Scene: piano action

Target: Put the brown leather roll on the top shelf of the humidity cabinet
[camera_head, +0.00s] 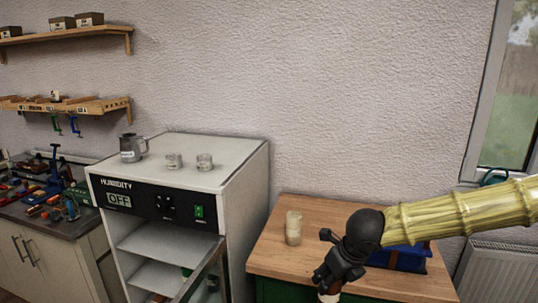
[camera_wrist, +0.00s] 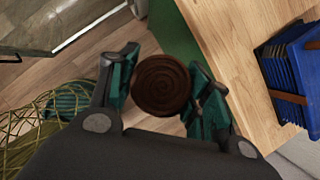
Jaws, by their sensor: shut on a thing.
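The brown leather roll (camera_wrist: 160,85) shows end-on in the wrist view as a dark spiral disc between the two fingers of my gripper (camera_wrist: 165,88), which is shut on it. In the head view my gripper (camera_head: 328,288) hangs at the bottom, right of the cabinet and in front of the wooden table; the roll is not clearly seen there. The white humidity cabinet (camera_head: 246,200) stands left of my gripper, its display reading OFF. Its front is open, with the glass door (camera_head: 203,274) swung outward. The top shelf (camera_head: 165,243) looks bare where visible.
The wooden-topped table (camera_head: 330,222) carries a pale cylindrical jar (camera_head: 293,228) and a blue case (camera_head: 400,257). A metal jug (camera_head: 130,147) and two small glass jars stand on the cabinet. A cluttered workbench (camera_head: 40,215) is at left. The open door stands between my gripper and the shelves.

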